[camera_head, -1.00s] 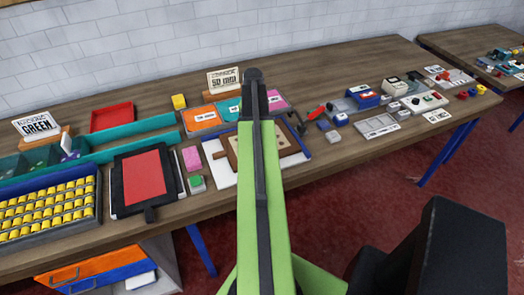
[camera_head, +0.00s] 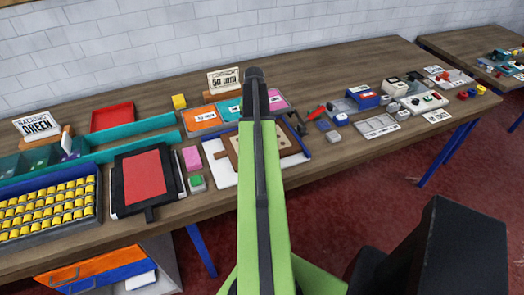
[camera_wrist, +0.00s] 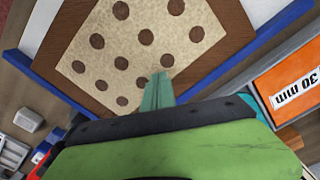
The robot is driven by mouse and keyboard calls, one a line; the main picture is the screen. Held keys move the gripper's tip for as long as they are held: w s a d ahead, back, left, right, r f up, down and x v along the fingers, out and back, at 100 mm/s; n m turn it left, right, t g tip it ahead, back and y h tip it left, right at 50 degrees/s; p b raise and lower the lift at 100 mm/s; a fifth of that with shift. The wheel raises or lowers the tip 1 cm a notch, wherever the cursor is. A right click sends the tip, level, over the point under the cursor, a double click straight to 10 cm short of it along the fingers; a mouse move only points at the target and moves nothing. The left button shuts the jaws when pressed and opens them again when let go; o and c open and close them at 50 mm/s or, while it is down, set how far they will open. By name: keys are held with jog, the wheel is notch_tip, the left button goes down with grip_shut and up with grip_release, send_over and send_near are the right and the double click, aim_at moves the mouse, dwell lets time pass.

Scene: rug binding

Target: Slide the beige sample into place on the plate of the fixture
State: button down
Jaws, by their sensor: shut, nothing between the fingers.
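The beige sample (camera_wrist: 130,50) with brown dots lies flat on the brown plate (camera_wrist: 245,28) of the fixture in the wrist view. Brown plate shows along the sample's left and right edges. Blue rails (camera_wrist: 238,68) border the fixture. My teal gripper fingers (camera_wrist: 159,78) are shut and empty, with their tips over the sample's near part; I cannot tell whether they touch it.
An orange 30 mm tile (camera_wrist: 292,85) lies beside the fixture. A black frame with a red panel (camera_head: 144,174), a green button (camera_head: 196,182) and a pink block (camera_head: 192,158) stand left. A grey tray (camera_head: 376,126) and small devices lie right. The front centre-right table edge is bare.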

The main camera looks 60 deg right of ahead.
jog(key=shift+s+d, duration=0.45)
jog(key=shift+d, duration=0.1)
jog(key=shift+d+r+p, duration=0.1)
jog(key=shift+r+p, duration=0.1)
jog(key=shift+p, duration=0.15)
notch_tip(320, 180, up, 7)
jog(key=p, duration=0.6)
jog(key=shift+w+f+p, duration=0.15)
jog(key=shift+f+p, duration=0.05)
jog(key=shift+p, duration=0.1)
jog(key=shift+f, duration=0.1)
